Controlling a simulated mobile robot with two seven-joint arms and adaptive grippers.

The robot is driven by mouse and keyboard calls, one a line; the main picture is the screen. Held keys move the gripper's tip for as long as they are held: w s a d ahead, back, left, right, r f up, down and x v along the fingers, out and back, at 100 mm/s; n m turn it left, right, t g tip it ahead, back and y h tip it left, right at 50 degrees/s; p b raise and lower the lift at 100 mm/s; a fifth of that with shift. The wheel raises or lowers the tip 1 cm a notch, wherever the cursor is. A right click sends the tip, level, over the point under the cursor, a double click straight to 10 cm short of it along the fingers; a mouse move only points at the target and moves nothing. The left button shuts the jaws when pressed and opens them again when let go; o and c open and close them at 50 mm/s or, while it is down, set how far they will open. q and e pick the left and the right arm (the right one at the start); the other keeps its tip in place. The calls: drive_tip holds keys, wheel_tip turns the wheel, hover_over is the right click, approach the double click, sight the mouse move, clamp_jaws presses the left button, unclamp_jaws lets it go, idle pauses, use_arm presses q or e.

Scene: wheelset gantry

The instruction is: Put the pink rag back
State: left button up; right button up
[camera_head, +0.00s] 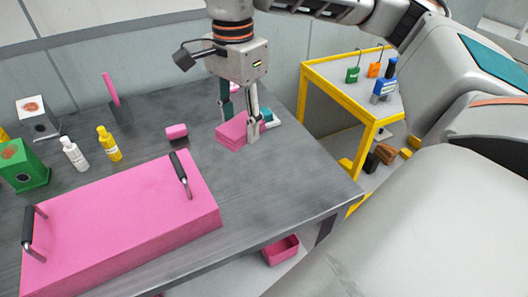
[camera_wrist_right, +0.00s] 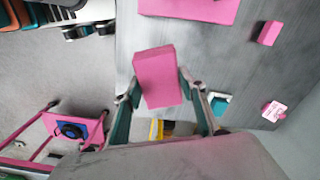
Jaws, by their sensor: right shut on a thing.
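The pink rag (camera_head: 231,132) looks like a thick folded block at the right part of the grey table. My right gripper (camera_head: 240,128) comes down from above and is shut on it, with one finger on each side. In the right wrist view the rag (camera_wrist_right: 158,75) sits between the fingertips of the right gripper (camera_wrist_right: 157,88). Whether the rag touches the table or is slightly raised, I cannot tell. My left gripper is not in view.
A large pink case (camera_head: 120,222) with two handles fills the table's front left. A small pink block (camera_head: 176,131) lies left of the rag. A teal and white item (camera_head: 268,118) is just behind the gripper. A yellow-framed table (camera_head: 335,82) stands at right. Bottles (camera_head: 109,144) stand at left.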

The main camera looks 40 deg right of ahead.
drive_tip(key=shift+s+d+f, duration=0.15)
drive_tip(key=shift+d, duration=0.05)
drive_tip(key=b, duration=0.1)
hover_over(248, 193)
wheel_tip(248, 193, down, 15)
drive_tip(key=shift+r, duration=0.1)
drive_tip(key=shift+f+b, duration=0.35)
drive_tip(key=shift+f, duration=2.05)
drive_tip(key=shift+f, duration=0.15)
drive_tip(key=o, duration=1.1)
wheel_tip(248, 193, up, 12)
drive_tip(key=shift+r+p, duration=0.15)
drive_tip(key=shift+p, duration=0.3)
